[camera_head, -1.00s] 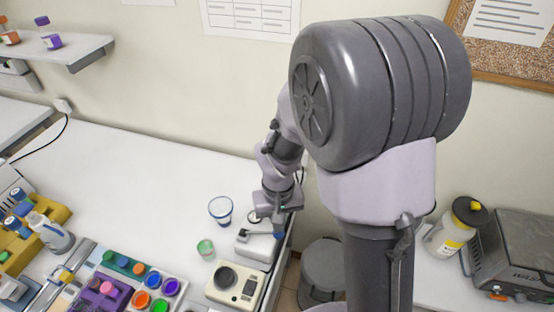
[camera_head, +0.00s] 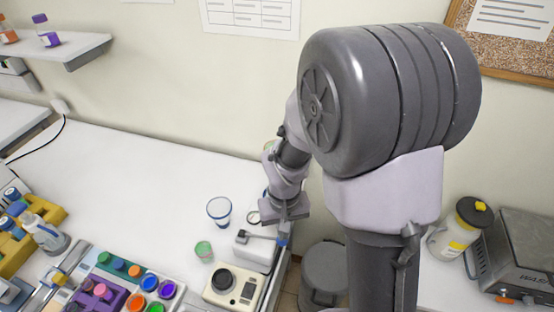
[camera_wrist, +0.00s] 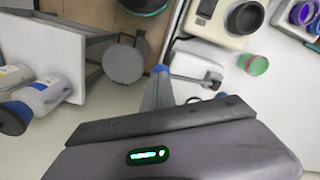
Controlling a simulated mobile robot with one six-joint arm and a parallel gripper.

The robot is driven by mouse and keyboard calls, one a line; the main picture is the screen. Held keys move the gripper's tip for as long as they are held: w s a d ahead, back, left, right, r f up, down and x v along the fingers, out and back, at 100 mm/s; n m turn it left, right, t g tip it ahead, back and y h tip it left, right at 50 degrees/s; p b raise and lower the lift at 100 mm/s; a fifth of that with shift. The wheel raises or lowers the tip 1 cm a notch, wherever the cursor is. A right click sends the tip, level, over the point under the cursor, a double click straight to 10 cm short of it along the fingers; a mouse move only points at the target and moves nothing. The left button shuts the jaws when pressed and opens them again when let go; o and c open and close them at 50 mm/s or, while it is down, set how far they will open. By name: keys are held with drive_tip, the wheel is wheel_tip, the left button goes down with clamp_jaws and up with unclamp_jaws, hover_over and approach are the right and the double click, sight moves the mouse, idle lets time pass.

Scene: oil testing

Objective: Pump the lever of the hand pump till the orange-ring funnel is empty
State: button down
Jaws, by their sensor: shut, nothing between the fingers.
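A white box-shaped device with a dark lever-like arm on top, which looks like the hand pump (camera_head: 256,250), sits at the right edge of the white bench. It also shows in the wrist view (camera_wrist: 190,62). My gripper (camera_head: 283,240) is low at the device's right side, its blue fingers pointing down. In the wrist view the fingers (camera_wrist: 160,72) are together and empty, close beside the device. I cannot tell whether they touch the lever. A clear cup with a blue ring (camera_head: 219,210) stands left of the device. I cannot make out an orange-ring funnel.
A beige instrument with a black knob (camera_head: 233,287) stands in front of the device. A small green cup (camera_head: 204,251) is to its left. A round grey bin (camera_head: 322,268) stands in the gap right of the bench. The bench's back left is clear.

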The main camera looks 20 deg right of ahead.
drive_tip(key=shift+s+d+f+b, duration=0.1)
drive_tip(key=shift+d+f+b, duration=0.05)
drive_tip(key=shift+f+b, duration=0.6)
drive_tip(key=shift+f, duration=0.1)
drive_tip(key=shift+d+f+b, duration=0.1)
drive_tip(key=shift+f+b, duration=0.6)
drive_tip(key=shift+f, duration=0.05)
drive_tip(key=shift+r, duration=0.2)
drive_tip(key=r+p, duration=0.2)
drive_tip(key=a+r+p, duration=0.1)
drive_tip(key=r+p, duration=0.1)
drive_tip(key=r, duration=0.1)
drive_tip(key=w+r+p, duration=0.1)
drive_tip(key=r+p, duration=0.1)
drive_tip(key=r, duration=0.1)
drive_tip(key=shift+a+p, duration=0.3)
drive_tip(key=shift+p, duration=0.1)
drive_tip(key=shift+f, duration=0.2)
idle(0.5)
